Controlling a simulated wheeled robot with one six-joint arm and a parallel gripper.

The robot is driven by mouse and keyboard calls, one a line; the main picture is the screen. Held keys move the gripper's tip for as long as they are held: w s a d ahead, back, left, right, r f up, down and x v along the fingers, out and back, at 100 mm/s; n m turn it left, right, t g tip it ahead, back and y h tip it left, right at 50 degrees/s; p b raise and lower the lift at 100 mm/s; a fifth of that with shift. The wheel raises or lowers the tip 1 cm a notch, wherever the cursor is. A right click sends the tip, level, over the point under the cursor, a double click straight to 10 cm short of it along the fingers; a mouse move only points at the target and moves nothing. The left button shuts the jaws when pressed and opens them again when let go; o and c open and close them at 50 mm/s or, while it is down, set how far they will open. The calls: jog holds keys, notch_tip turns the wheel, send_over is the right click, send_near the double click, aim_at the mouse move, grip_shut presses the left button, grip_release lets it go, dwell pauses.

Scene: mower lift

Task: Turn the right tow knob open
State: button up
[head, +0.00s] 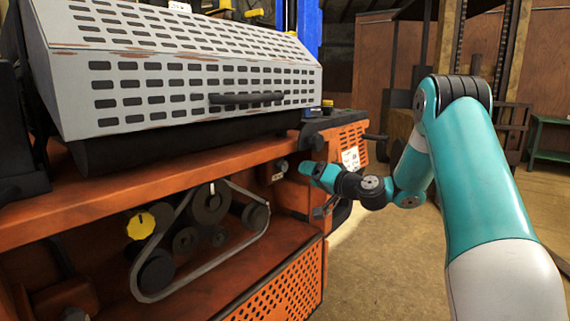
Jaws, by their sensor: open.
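The orange mower body (130,188) fills the left of the head view. A yellow round knob (140,226) with a dark mark sits at the left end of the belt in the open bay. A small grey knob-like fitting (280,167) is on the orange panel at the bay's right end; I cannot tell for sure which part is the right tow knob. My gripper (307,169) is just right of this fitting, small in view and pointing left toward the panel. It is open, with nothing seen between its fingers. Whether it touches the fitting is unclear.
A belt (237,237) runs around several dark pulleys in the bay. A grey slotted hood (190,70) with a dark handle (246,98) lies above. An orange ledge (160,175) overhangs the bay. Free floor (400,270) lies to the right; a green bench (552,137) stands behind.

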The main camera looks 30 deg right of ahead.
aim_at(285, 166)
jog(key=p+x, duration=0.1)
jog(key=x, duration=0.9)
jog(key=shift+w+p, duration=0.25)
jog(key=shift+p, duration=0.05)
jog(key=c, duration=0.9)
